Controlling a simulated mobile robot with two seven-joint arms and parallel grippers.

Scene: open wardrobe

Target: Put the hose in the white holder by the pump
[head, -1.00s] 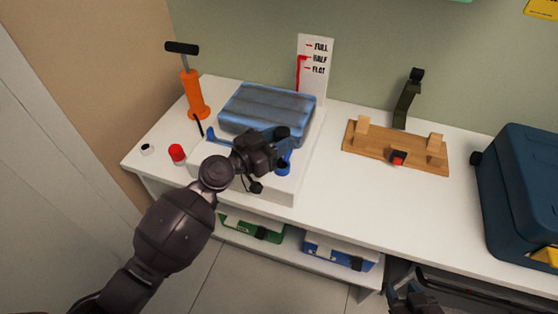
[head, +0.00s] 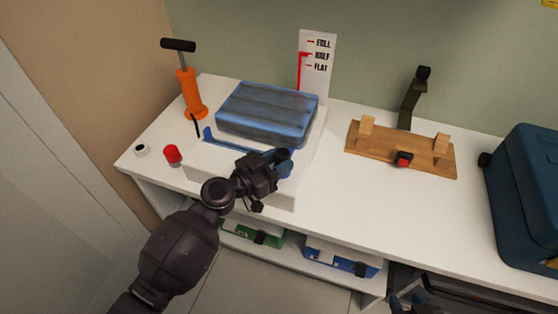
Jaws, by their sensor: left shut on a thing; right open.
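The orange pump (head: 188,92) with its black T-handle stands upright at the back left of the white worktop. A short black hose piece (head: 195,125) shows beside its base. The small white holder (head: 142,150), a ring with a dark opening, stands at the front left, apart from my grippers. My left gripper (head: 276,166) is over the white platform, shut on what looks like the hose's dark end; its jaws hide most of it. A blue strip (head: 232,146) runs from the left towards this gripper. My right gripper (head: 408,303) is open at the bottom edge, largely cut off.
A folded blue mattress (head: 267,112) lies on the white platform (head: 268,194), before a FULL/HALF/FLAT gauge board (head: 318,62). A red cap (head: 172,154) stands beside the holder. A wooden stand (head: 395,155) and dark blue case (head: 525,195) are at right. Bare worktop lies between.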

